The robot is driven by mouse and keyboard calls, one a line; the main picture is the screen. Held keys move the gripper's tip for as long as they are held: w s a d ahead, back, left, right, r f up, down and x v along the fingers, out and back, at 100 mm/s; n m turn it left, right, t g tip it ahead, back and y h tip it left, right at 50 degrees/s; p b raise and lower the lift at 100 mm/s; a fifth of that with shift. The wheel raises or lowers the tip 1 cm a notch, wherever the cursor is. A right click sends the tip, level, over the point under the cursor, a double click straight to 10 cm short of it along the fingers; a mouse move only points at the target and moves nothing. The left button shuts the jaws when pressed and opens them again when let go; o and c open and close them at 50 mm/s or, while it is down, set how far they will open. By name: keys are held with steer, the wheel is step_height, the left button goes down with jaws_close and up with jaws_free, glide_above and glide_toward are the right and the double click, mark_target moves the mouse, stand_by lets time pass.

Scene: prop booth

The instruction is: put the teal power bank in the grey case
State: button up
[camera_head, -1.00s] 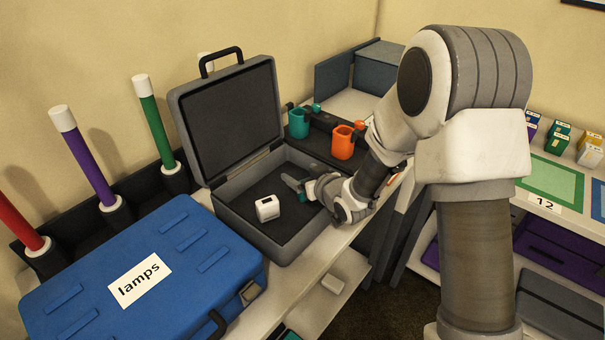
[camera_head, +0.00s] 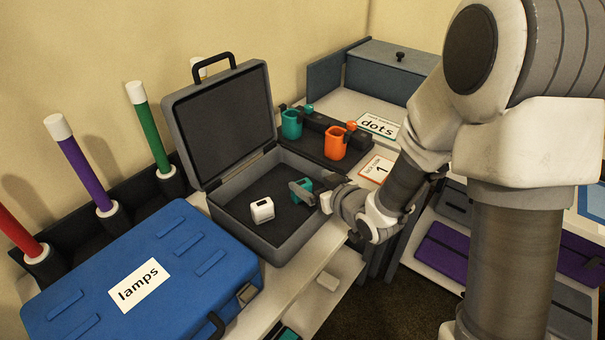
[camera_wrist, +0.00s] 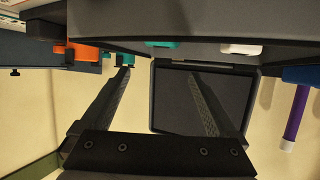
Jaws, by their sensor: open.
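The grey case (camera_head: 284,244) stands open on the counter, its lid leaning back. The teal power bank (camera_head: 305,182) is inside the case, toward its right side, partly hidden by my gripper. A slice of teal, likely the power bank, also shows at the top of the wrist view (camera_wrist: 160,43). My gripper (camera_head: 308,192) is open over the case's right side, its fingers close to the power bank. In the wrist view the jaws (camera_wrist: 160,73) are spread, with nothing held between them. I cannot tell whether a finger touches the power bank.
A white block (camera_head: 262,210) lies in the case, left of the power bank. A blue "lamps" case (camera_head: 190,250) stands at left. Teal (camera_head: 291,125) and orange (camera_head: 335,143) cups stand in a dark holder behind. Purple (camera_head: 85,172) and green (camera_head: 148,130) tubes stand behind the blue case.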

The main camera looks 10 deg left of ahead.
steer(key=shift+v, duration=1.5)
steer(key=s+d+r+m+g+h, duration=0.1)
steer(key=s+d+r+m+h, duration=0.3)
steer(key=d+r+h, duration=0.55)
steer(key=s+d+r+m+g, duration=0.1)
steer(key=s+d, duration=0.3)
steer(key=s, duration=0.5)
steer(key=s+d+r+m+g+y, duration=0.1)
steer(key=s+d+r+m+g, duration=0.1)
steer(key=s, duration=0.7)
step_height(320, 180, up, 2)
steer(key=shift+s+d+r+g, duration=0.2)
steer(key=shift+d+g, duration=0.4)
steer(key=shift+d, duration=0.5)
steer(key=shift+y, duration=0.25)
step_height(320, 180, up, 8)
steer(key=p, duration=0.8)
